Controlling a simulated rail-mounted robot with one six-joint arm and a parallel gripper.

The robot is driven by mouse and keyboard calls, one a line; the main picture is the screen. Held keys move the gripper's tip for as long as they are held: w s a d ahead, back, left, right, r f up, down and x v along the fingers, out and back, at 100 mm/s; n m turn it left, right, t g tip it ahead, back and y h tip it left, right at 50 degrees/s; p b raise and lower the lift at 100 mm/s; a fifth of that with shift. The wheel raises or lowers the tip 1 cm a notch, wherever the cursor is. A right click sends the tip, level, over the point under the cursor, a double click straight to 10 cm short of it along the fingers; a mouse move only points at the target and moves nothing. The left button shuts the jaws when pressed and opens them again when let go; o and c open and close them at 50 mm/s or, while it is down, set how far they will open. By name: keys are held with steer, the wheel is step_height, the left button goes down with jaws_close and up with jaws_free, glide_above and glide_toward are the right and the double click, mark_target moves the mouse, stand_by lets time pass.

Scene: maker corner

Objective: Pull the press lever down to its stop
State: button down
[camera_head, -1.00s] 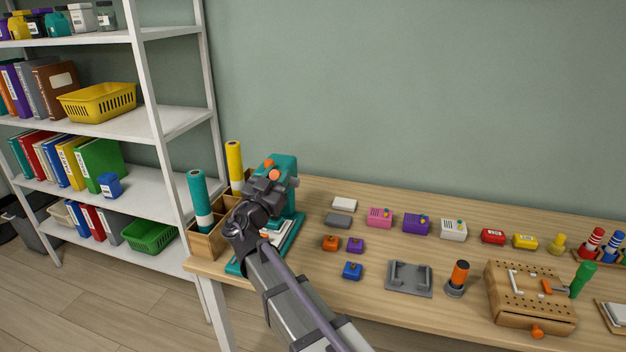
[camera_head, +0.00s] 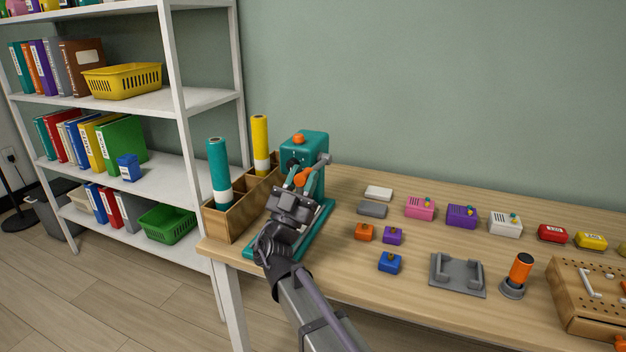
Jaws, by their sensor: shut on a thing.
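The teal press (camera_head: 303,146) stands at the left end of the wooden bench, with an orange knob on top. Its lever has an orange grip (camera_head: 304,176) in front of the press head, below the level of the top knob. My gripper (camera_head: 297,188) is shut on the lever at this grip. The gripper body and my arm hide part of the lever and the press base (camera_head: 318,222). I cannot tell whether the lever is at its stop.
A wooden organizer (camera_head: 233,220) with teal and yellow rolls stands close left of the press. Blue (camera_head: 390,263), orange (camera_head: 365,232) and purple (camera_head: 393,236) small blocks lie to the right. A grey cradle (camera_head: 458,283) is farther right. A white shelf (camera_head: 190,180) stands at left.

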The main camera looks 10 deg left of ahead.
steer(key=c, duration=0.8)
jaws_free()
steer(key=s+a+f+b, duration=0.1)
steer(key=s+a, duration=0.2)
steer(key=s, duration=0.4)
steer(key=s+a+f+b, duration=0.2)
steer(key=s+a, duration=0.1)
steer(key=s, duration=0.4)
steer(key=shift+f+b, duration=0.3)
